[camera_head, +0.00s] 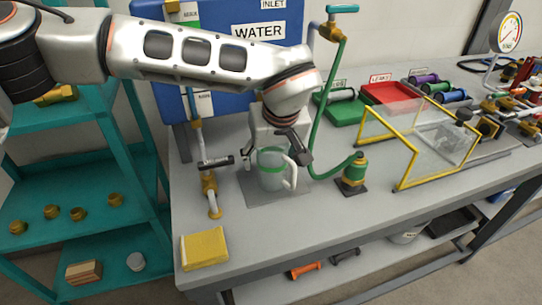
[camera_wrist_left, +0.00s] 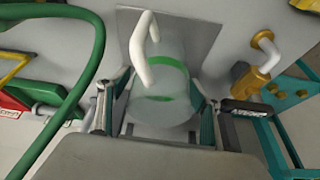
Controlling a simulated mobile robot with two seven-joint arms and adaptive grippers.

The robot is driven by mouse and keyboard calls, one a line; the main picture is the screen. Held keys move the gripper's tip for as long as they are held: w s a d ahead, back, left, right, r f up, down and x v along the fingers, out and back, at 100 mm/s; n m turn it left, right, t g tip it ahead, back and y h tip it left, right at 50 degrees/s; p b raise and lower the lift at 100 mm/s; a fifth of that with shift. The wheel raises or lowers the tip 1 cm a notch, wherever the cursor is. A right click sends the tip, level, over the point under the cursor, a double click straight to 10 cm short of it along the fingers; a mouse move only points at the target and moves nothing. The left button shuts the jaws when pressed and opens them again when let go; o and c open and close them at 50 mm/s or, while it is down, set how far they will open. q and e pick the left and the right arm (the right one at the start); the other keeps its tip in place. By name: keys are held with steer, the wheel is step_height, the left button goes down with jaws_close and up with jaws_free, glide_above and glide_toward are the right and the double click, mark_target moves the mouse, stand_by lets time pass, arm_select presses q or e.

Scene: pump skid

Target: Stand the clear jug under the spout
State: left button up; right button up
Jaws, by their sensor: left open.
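The clear jug (camera_head: 271,180), with a green band and a white handle, stands upright on a grey plate (camera_head: 290,193) on the bench. My left gripper (camera_head: 272,150) is over the jug from behind. In the left wrist view the jug (camera_wrist_left: 160,103) sits between the two spread fingers of the gripper (camera_wrist_left: 155,118), with its handle pointing away from the palm. Whether a finger touches the jug I cannot tell. A brass tap with a pale curved spout (camera_head: 214,209) is left of the jug, apart from it; the spout (camera_wrist_left: 263,40) also shows in the wrist view. My right gripper is out of view.
A black labelled handle (camera_head: 216,163) is beside the tap. A green hose (camera_head: 337,95) arcs right of the jug to a brass-green fitting (camera_head: 354,173). A yellow sponge-like block (camera_head: 204,247) lies at the front left. A yellow-framed clear guard (camera_head: 405,150) stands right. The front middle bench is clear.

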arm_select(q)
steer(key=p+v, duration=0.2)
steer(key=v, duration=1.1)
steer(key=shift+w, duration=0.2)
steer(key=shift+f, duration=0.1)
